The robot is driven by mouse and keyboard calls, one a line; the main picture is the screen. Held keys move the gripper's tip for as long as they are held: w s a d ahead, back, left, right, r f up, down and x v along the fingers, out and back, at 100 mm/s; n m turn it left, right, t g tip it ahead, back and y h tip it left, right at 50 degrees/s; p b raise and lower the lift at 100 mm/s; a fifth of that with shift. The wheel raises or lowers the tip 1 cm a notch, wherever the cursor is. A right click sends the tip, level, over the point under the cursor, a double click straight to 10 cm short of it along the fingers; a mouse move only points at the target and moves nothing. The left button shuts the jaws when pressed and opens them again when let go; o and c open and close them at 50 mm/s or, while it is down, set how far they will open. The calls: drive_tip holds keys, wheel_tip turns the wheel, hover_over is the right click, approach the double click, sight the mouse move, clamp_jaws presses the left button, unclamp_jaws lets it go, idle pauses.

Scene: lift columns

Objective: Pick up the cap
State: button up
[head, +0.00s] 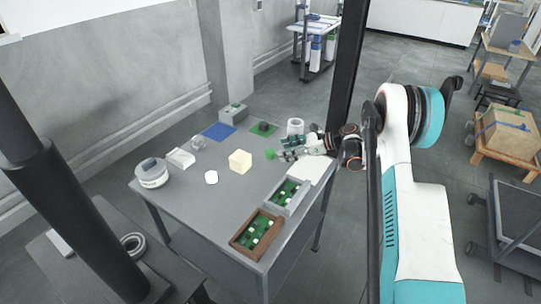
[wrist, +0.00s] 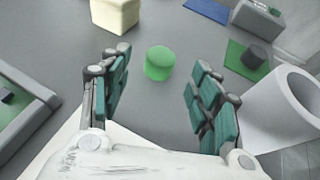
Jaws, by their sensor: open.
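The cap looks to be the small green round piece (wrist: 160,63) standing on the grey table in the wrist view. It also shows in the head view as a small green spot (head: 270,154) just left of my fingertips. My gripper (head: 284,149) reaches in over the table from the right. In the wrist view my gripper (wrist: 157,80) is open, with teal finger pads on either side and nothing between them but bare table. The cap lies ahead of the gap, near the fingertips, apart from both fingers.
A cream block (head: 240,161) stands left of the cap. A white cylinder (wrist: 288,105) stands close to my right finger. A green mat (wrist: 238,58) bears a dark cylinder. Grey (head: 304,193) and brown (head: 239,243) trays are at the table's right edge.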

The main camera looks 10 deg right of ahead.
sight(272, 151)
drive_tip(key=b+x, duration=0.2)
drive_tip(key=x, duration=0.3)
drive_tip(key=shift+w+a, duration=0.1)
drive_tip(key=shift+w, duration=0.05)
drive_tip(key=c, duration=1)
